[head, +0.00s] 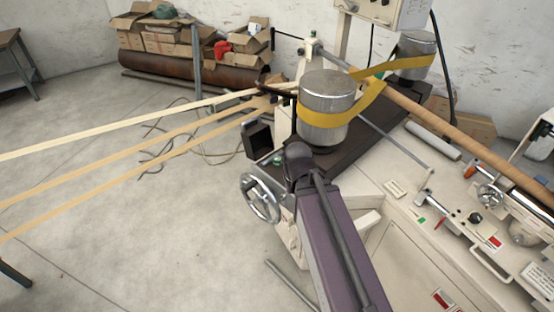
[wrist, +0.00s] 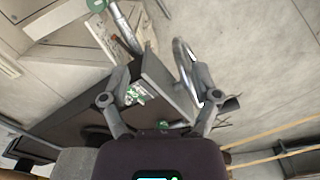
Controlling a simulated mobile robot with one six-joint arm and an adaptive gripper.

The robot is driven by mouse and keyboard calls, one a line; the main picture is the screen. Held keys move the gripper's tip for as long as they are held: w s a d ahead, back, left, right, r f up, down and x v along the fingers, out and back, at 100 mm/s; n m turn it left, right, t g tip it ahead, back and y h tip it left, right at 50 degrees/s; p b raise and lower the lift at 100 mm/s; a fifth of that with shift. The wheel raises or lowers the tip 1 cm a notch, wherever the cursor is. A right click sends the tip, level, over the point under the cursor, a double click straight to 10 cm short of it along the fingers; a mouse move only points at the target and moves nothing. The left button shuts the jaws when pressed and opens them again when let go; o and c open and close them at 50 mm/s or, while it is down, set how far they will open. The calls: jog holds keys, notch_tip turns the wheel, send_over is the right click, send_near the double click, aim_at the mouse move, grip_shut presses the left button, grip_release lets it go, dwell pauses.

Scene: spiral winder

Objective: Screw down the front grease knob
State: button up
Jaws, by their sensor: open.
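A small green knob (head: 277,160) sits on the dark top plate of the winder, just left of my arm's end in the head view. In the wrist view, a green and white part (wrist: 135,93) lies beside the left finger, and another small green part (wrist: 163,124) shows close to my palm. I cannot tell for sure which of these is the front grease knob. My gripper (wrist: 160,72) is open, with its fingers spread wide and nothing between them held. In the head view my arm hides the gripper.
A spoked handwheel (head: 260,198) sticks out at the machine's left, close to my arm. A metal drum (head: 326,108) with a yellow belt (head: 345,112) stands just behind my arm. Pale strips (head: 120,135) run across to the left. Open floor (head: 150,240) lies at left.

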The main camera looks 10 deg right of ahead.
jog(key=w+r+n+p, duration=0.3)
jog(key=w+n, duration=0.8)
jog(key=w, duration=0.5)
jog(key=r+n+p, duration=0.2)
jog(key=n, duration=0.8)
send_over(278, 158)
jog(key=shift+w+a+f, duration=0.1)
jog(key=shift+w, duration=0.05)
jog(key=shift+f+b, duration=0.2)
jog(key=shift+b, duration=0.15)
notch_tip(278, 158, down, 13)
jog(key=b, duration=1.3)
jog(key=shift+f, duration=0.2)
grip_shut()
jog(key=shift+d, duration=0.2)
jog(key=shift+a+m, duration=0.15)
jog(key=shift+m, duration=0.15)
